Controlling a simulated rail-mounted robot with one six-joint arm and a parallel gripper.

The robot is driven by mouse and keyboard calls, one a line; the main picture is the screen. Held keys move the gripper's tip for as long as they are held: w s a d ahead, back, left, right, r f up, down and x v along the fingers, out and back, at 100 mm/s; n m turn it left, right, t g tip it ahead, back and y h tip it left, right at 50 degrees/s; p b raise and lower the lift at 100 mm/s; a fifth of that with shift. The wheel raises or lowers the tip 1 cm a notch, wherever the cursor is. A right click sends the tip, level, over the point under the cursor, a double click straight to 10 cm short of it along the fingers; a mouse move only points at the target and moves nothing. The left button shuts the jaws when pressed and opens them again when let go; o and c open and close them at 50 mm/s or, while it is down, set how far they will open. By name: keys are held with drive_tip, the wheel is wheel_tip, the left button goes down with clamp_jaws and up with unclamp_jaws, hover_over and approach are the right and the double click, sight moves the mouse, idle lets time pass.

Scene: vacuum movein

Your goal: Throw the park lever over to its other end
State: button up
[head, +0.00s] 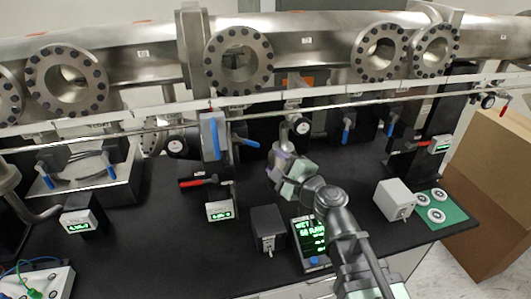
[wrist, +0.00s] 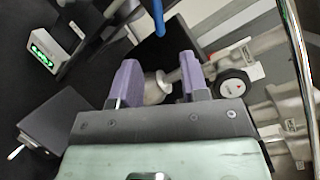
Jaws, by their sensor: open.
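No lever is labelled as the park lever, so I cannot tell for sure which one it is. A dark box (head: 266,222) with a small silver lever (head: 268,246) low on its front stands on the black bench. In the wrist view the dark box (wrist: 50,122) is at the left, its silver lever (wrist: 16,152) sticking out to the left. A light grey box (head: 394,200) with a small front lever stands further right. My gripper (head: 283,163) is open, above and behind the dark box. Its purple fingers (wrist: 158,75) have a metal pipe fitting (wrist: 157,92) showing between them; contact is unclear.
Steel flanged pipes (head: 240,62) and a thin rail (head: 270,117) run across behind. A green-lit display (head: 310,238) stands beside the dark box.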

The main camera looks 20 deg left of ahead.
drive_tip(key=shift+s+d, duration=0.15)
drive_tip(key=shift+d, duration=0.15)
drive_tip(key=shift+c, duration=0.6)
drive_tip(key=r+p, duration=0.1)
drive_tip(key=p, duration=0.1)
drive_tip(key=r+p, duration=0.1)
drive_tip(key=r, duration=0.1)
drive_tip(key=r+p, duration=0.2)
drive_tip(key=shift+w+r+p, duration=0.2)
drive_tip(key=shift+w+p, duration=0.1)
drive_tip(key=shift+w, duration=0.1)
drive_tip(key=c, duration=0.5)
drive_tip(key=r+p, duration=0.1)
drive_tip(key=r+n+p, duration=0.1)
drive_tip(key=p, duration=0.1)
drive_tip(key=r+n+p, duration=0.1)
drive_tip(key=shift+w+a+r+g+h, duration=0.1)
drive_tip(key=shift+w+g+h, duration=0.2)
clamp_jaws()
drive_tip(key=f+n+h+p, duration=0.1)
drive_tip(key=n, duration=0.3)
drive_tip(key=f+n+g+h+p, duration=0.1)
drive_tip(key=n, duration=0.3)
drive_tip(key=d+f+n+h+p, duration=0.1)
drive_tip(key=n, duration=0.4)
drive_tip(key=shift+w+f+g+h, duration=0.1)
drive_tip(key=shift+w+g+h, duration=0.1)
drive_tip(key=shift+g+h, duration=0.15)
